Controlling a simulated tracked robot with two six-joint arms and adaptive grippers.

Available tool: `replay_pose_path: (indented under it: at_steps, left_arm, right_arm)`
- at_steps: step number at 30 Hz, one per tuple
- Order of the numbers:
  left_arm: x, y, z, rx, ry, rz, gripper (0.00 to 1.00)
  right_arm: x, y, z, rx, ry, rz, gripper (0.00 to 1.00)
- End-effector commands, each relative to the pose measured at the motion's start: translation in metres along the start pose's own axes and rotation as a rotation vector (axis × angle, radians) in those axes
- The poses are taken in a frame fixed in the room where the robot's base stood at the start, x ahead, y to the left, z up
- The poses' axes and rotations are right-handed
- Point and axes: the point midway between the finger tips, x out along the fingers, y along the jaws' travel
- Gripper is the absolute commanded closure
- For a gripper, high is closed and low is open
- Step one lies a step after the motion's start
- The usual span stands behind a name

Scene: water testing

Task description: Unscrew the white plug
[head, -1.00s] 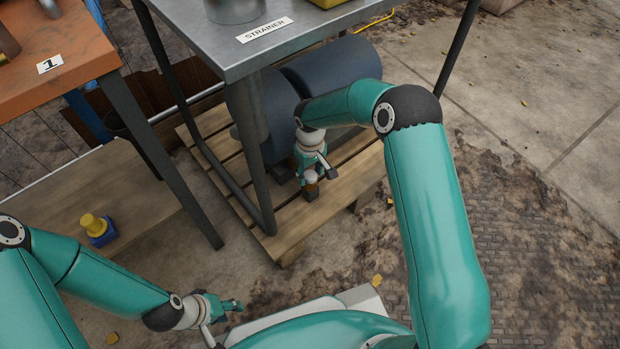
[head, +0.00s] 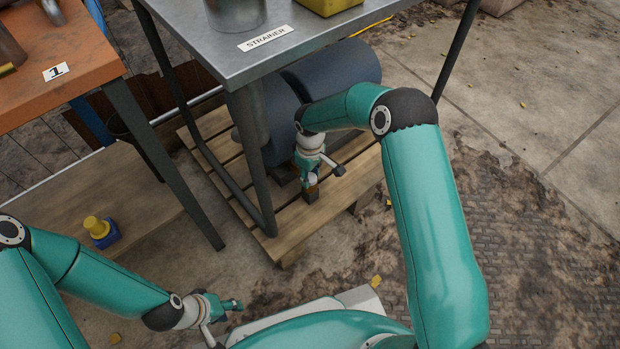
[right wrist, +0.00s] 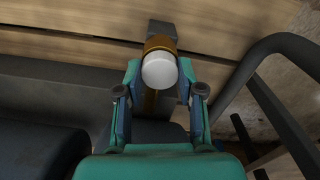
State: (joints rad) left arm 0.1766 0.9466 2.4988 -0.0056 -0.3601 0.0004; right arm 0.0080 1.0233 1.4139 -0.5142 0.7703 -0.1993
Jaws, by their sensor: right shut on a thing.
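The white plug (right wrist: 159,72) shows its round end in the right wrist view. It sits in front of a brown ring-like fitting (right wrist: 160,43) on a dark grey block (right wrist: 161,28). My right gripper (head: 310,184) is under the metal table, beside the dark blue tank (head: 340,75). Its fingers stand on both sides of the plug and are shut on it. In the head view the gripper hides the plug. My left gripper (head: 231,305) is low in the head view, away from the plug; its finger opening is too small to judge.
The metal table (head: 185,30) with a STRAINER label stands over the tank. Its dark leg (head: 255,165) is left of my right gripper. The tank rests on a wooden pallet (head: 340,192). A blue and yellow object (head: 101,232) lies at the left. An orange table (head: 60,45) stands further left.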

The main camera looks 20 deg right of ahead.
Motion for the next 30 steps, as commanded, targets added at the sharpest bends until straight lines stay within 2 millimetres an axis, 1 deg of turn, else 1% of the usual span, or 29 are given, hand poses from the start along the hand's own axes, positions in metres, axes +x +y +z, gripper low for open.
replay_pose_path:
  at_steps: [1, 3, 6, 14, 17, 20, 27, 30]
  left_arm:
    - [-0.004, 0.002, 0.0, 0.0, 0.0, 0.0, 0.6]
    - [-0.005, 0.002, 0.0, 0.0, 0.0, 0.0, 0.6]
    - [-0.006, 0.002, 0.0, 0.0, 0.0, 0.0, 0.6]
    - [-0.005, 0.002, 0.0, 0.0, 0.0, 0.0, 0.6]
    - [-0.007, 0.003, 0.0, 0.0, 0.0, 0.0, 0.6]
    - [-0.011, 0.004, 0.0, 0.0, 0.0, 0.0, 0.6]
    - [-0.021, 0.008, 0.0, 0.0, 0.0, 0.0, 0.6]
    - [-0.022, 0.008, 0.0, 0.0, 0.0, 0.0, 0.6]
  right_arm:
    - [-0.002, 0.0, 0.0, -0.046, -0.001, 0.0, 0.98]
    - [-0.001, 0.0, 0.0, -0.098, -0.001, 0.0, 0.98]
    - [0.0, 0.0, 0.0, -0.136, -0.001, 0.0, 0.98]
    - [0.0, 0.0, 0.0, -0.139, -0.001, 0.0, 0.98]
    - [-0.001, 0.0, 0.0, -0.165, -0.001, 0.0, 0.98]
    - [-0.002, 0.0, 0.0, -0.244, -0.001, 0.0, 0.98]
    - [-0.002, 0.0, 0.0, -0.511, -0.001, 0.0, 0.98]
    - [-0.001, 0.0, 0.0, -0.568, -0.001, 0.0, 0.98]
